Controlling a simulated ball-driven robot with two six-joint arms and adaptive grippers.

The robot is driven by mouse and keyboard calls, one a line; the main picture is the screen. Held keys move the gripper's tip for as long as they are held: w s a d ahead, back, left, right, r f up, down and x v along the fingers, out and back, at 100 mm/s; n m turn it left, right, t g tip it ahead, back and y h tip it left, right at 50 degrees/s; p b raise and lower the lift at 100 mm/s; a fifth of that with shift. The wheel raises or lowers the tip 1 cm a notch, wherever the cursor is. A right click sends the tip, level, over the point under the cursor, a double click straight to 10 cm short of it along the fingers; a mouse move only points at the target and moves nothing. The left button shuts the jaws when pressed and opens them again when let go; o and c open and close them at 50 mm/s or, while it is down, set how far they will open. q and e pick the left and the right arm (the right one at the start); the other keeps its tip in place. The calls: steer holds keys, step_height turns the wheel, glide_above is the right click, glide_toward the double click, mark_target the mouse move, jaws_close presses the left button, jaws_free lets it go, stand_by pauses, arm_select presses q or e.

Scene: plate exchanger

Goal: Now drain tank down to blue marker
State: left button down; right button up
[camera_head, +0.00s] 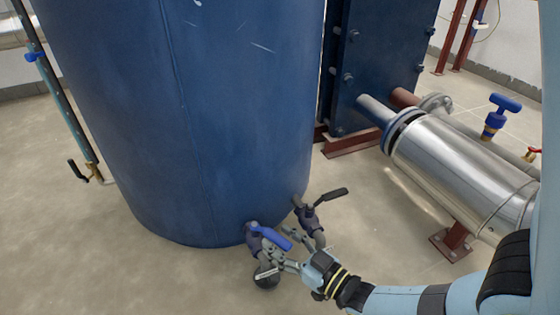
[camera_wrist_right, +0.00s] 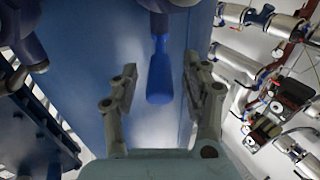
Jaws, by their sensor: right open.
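The large blue tank (camera_head: 215,110) stands upright at the left and centre of the head view. A level tube (camera_head: 62,105) at its left carries a blue marker (camera_head: 35,57); the liquid level is too small to read. Low on the tank are a valve with a blue lever (camera_head: 270,235) and a valve with a black lever (camera_head: 328,196). My right gripper (camera_head: 280,254) is open beside the blue-lever valve. In the right wrist view, the blue lever (camera_wrist_right: 160,78) lies between the open fingers (camera_wrist_right: 160,90), with gaps on both sides. My left gripper is out of view.
Right of the tank stand a dark blue plate exchanger (camera_head: 378,60) and a silver insulated pipe (camera_head: 465,170) on a brown support. A blue-handled valve (camera_head: 497,115) is farther right. The floor (camera_head: 150,275) in front of the tank is clear at left.

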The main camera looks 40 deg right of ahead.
steer(key=s+d, duration=0.1)
steer(key=s, duration=1)
steer(key=shift+s, duration=0.15)
stand_by(6.8)
